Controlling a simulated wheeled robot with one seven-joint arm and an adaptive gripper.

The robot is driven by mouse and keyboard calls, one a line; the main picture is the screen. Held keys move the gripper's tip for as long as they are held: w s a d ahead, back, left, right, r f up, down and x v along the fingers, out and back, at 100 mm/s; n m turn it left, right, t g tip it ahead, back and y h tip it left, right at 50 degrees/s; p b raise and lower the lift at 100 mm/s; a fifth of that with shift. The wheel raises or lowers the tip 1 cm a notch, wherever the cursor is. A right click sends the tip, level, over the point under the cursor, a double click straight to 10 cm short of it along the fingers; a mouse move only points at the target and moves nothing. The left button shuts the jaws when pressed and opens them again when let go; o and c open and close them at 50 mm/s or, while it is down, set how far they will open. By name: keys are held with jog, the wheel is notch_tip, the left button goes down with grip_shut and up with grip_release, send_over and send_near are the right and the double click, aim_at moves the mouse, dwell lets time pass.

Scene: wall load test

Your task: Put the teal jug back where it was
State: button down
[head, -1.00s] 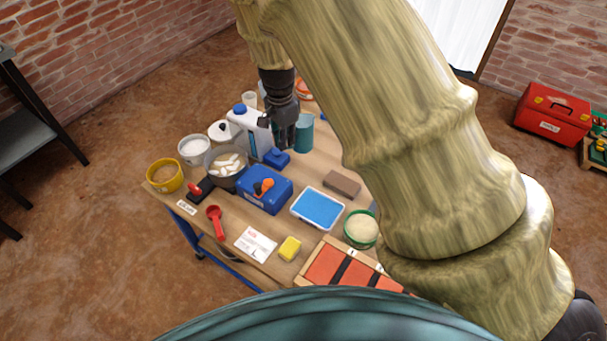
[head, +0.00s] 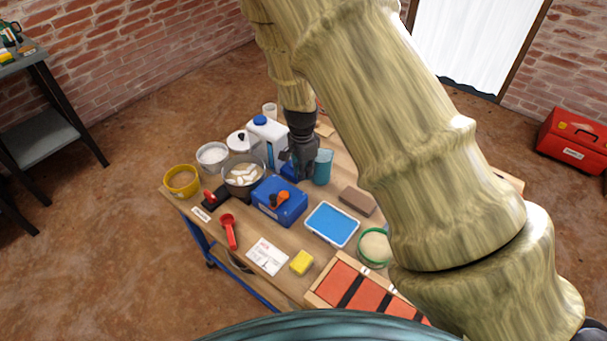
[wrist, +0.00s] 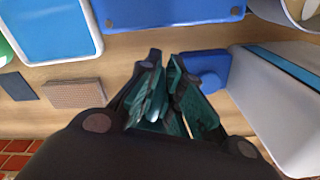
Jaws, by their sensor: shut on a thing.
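The teal jug (head: 323,168) is in my gripper, over the middle of the worktable (head: 222,214), right of the white canister. My gripper (head: 304,165) points down at the jug's left side and is shut on it. In the wrist view the jug (wrist: 160,103) shows as teal surfaces between and beside the dark fingers of my gripper (wrist: 165,70). The fingers hide part of it. I cannot tell whether its base touches the tabletop.
The white canister (head: 268,138) and a small blue block (wrist: 208,72) stand close beside the gripper. A blue box (head: 280,201), a blue-filled tray (head: 332,225) and a brown brick (head: 357,201) lie nearer. A steel pot (head: 243,183) stands left. Bare wood shows between the jug and the tray.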

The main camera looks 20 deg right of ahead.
jog(key=shift+f, duration=0.9)
jog(key=shift+f, duration=0.1)
jog(key=c, duration=1.6)
grip_release()
jog(key=shift+o, duration=0.2)
jog(key=r, duration=1.2)
jog(key=shift+a+r, duration=0.1)
jog(key=shift+a, duration=0.1)
